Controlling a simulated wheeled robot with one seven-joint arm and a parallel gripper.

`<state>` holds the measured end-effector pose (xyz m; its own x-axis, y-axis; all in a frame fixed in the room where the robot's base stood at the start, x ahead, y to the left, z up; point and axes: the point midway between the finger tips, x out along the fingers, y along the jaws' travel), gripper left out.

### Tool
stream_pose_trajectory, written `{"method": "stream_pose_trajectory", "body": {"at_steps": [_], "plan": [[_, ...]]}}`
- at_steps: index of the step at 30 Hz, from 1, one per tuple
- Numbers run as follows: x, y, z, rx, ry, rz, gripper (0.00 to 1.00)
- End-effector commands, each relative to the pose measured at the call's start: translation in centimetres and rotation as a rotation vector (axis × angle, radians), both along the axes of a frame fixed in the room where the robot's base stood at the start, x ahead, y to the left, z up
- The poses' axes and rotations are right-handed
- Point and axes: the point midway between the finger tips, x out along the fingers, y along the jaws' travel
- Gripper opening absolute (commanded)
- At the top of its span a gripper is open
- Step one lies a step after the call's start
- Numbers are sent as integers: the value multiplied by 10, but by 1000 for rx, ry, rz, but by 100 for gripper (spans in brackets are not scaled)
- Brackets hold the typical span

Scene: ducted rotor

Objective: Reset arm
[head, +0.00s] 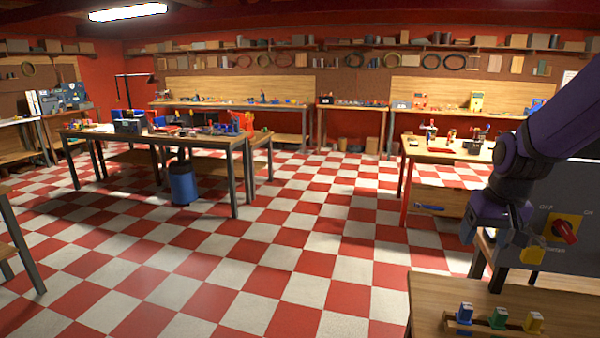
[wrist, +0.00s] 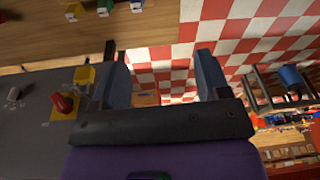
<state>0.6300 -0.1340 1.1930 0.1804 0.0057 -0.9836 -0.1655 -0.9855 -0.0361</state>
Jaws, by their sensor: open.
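My gripper (head: 500,222) hangs at the end of my purple arm at the right of the head view, in front of a dark panel. In the wrist view my gripper (wrist: 162,62) has its two dark fingers wide apart, with nothing visible held between them. Red and white floor shows through the gap.
The dark panel (head: 580,195) carries a red knob (head: 565,231) on a yellow plate, marked OFF and ON. Blue (head: 464,313), green (head: 498,318) and yellow (head: 533,322) pieces stand on a wooden bench below. A workbench (head: 150,138) stands left; the middle floor is clear.

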Motion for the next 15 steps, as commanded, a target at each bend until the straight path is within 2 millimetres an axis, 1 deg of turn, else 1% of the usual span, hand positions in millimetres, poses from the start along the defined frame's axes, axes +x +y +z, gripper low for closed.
{"method": "stream_pose_trajectory", "body": {"at_steps": [1,6,11,15], "plan": [[-10,6,15,-2,-23,12,69],[-44,23,51,-9,-76,45,69],[-79,36,79,-18,-126,74,69],[-112,47,98,-27,-169,101,69]]}}
